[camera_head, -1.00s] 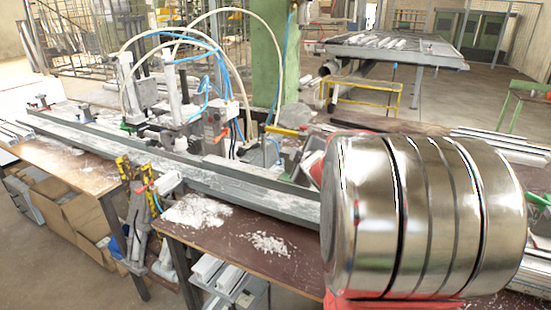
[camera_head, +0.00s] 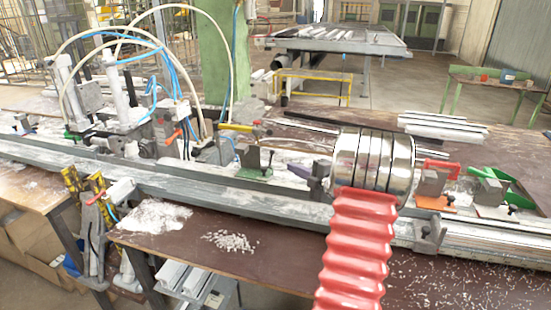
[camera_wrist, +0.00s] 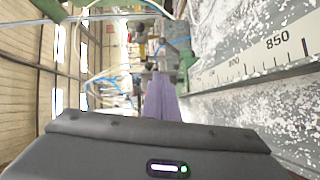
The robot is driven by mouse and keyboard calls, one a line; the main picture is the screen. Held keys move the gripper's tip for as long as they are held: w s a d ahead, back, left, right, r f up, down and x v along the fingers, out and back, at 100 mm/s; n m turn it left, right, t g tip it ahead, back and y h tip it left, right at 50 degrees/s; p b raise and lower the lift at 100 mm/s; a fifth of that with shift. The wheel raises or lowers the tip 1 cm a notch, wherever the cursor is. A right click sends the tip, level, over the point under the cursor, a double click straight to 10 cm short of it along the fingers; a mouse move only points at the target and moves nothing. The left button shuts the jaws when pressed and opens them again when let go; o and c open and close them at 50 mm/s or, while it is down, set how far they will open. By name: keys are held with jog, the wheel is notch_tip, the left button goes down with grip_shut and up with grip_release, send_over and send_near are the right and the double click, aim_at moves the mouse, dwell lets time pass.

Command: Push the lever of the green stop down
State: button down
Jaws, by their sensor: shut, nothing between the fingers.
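A stop with a green base plate (camera_head: 253,174) and a grey block stands on the bench's long rail, left of my gripper in the head view. A green part (camera_wrist: 187,60) shows ahead and slightly right in the wrist view, probably the same stop. My gripper (camera_head: 316,180) has purple fingers, partly hidden by my arm, and points left, apart from the stop. In the wrist view the fingers (camera_wrist: 160,82) lie together with nothing between them.
A red-levered stop (camera_head: 434,180) and another green-levered stop (camera_head: 492,186) stand right of my arm. A clamp unit with hoses (camera_head: 125,105) stands at the left. A scale strip (camera_wrist: 265,55) runs along the right in the wrist view. White shavings (camera_head: 155,215) lie on the bench.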

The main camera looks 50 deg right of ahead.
jog(key=shift+w, duration=0.1)
send_near(271, 159)
jog(key=w+a+r, duration=0.2)
jog(key=w, duration=0.2)
jog(key=shift+w+d+f, duration=0.2)
jog(key=shift+w+d, duration=1.1)
jog(key=shift+d, duration=0.15)
jog(key=shift+w+a, duration=0.1)
